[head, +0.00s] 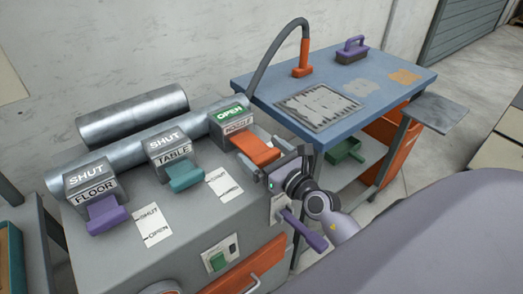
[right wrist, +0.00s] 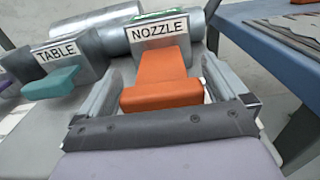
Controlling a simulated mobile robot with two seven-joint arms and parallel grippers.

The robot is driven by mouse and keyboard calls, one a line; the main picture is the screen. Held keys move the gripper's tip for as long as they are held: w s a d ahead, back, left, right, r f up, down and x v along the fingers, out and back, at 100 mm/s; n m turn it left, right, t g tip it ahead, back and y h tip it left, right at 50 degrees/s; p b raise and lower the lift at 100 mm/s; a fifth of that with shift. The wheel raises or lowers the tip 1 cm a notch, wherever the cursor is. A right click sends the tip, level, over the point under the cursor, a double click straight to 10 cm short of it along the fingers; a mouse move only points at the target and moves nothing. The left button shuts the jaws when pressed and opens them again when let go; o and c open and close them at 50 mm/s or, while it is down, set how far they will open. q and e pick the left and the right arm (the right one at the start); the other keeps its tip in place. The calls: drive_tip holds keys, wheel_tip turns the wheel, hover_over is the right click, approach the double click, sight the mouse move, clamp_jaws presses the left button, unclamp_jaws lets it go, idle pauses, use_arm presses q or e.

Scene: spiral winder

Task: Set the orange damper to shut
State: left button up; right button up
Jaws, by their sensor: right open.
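The orange damper (head: 256,147) is a flat handle on the grey box labelled NOZZLE, at the right end of the row of three. Its green sign (head: 229,112) reads OPEN. The handle also shows large in the right wrist view (right wrist: 163,92). My right gripper (head: 262,154) is open, with one finger on each side of the orange handle. In the right wrist view a gap shows beside the handle on both sides; I cannot tell whether either finger touches it. My left gripper is not in view.
The teal TABLE damper (head: 184,176) and purple FLOOR damper (head: 106,214) stand to the left, both reading SHUT. A purple lever (head: 306,231) sits below my right gripper. A blue workbench (head: 250,84) with an orange-ended hose (head: 303,62) stands behind right.

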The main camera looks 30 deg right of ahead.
sight(239, 131)
drive_tip(key=shift+w, duration=0.35)
drive_tip(key=shift+c, duration=0.3)
drive_tip(key=c, duration=1.2)
drive_tip(key=shift+o, duration=0.2)
drive_tip(key=w, duration=0.5)
drive_tip(key=shift+w+a+p, duration=0.25)
drive_tip(key=shift+w+p, duration=0.05)
drive_tip(key=shift+p, duration=0.05)
drive_tip(key=shift+r, duration=0.15)
